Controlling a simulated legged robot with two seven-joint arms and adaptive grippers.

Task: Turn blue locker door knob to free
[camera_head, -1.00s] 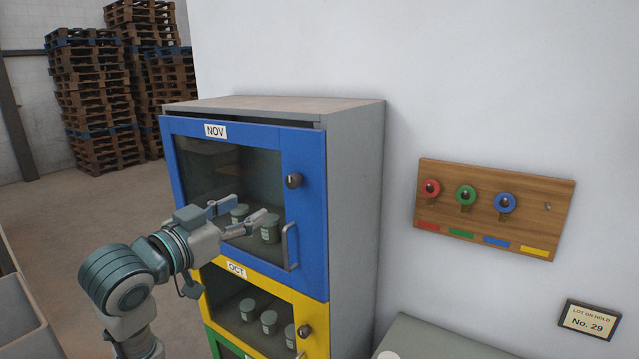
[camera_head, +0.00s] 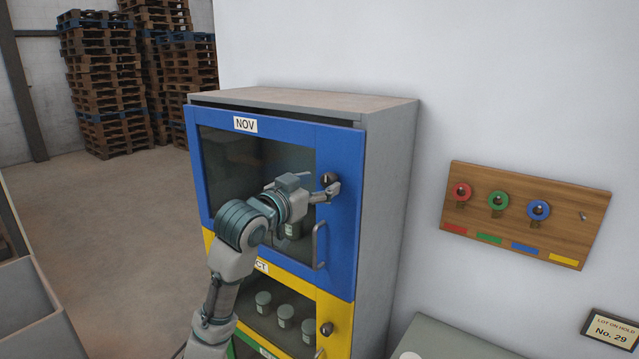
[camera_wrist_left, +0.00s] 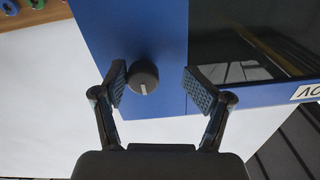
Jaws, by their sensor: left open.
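The blue locker door (camera_head: 340,225) labelled NOV is the top door of the grey cabinet and looks shut. Its dark round knob (camera_head: 329,179) sits at the upper right of the door, above the bar handle (camera_head: 319,245). My left gripper (camera_head: 333,187) is open in front of the knob, its fingers partly covering it. In the left wrist view the knob (camera_wrist_left: 142,77) shows a pale mark and lies between the open fingers, nearer the left one (camera_wrist_left: 115,82). Whether a finger touches it I cannot tell. My right gripper is out of view.
The yellow door (camera_head: 338,310) with its own knob (camera_head: 326,328) is below. A wooden board (camera_head: 527,212) with red, green and blue tags hangs on the wall at right. A grey bin (camera_head: 25,305) stands at left.

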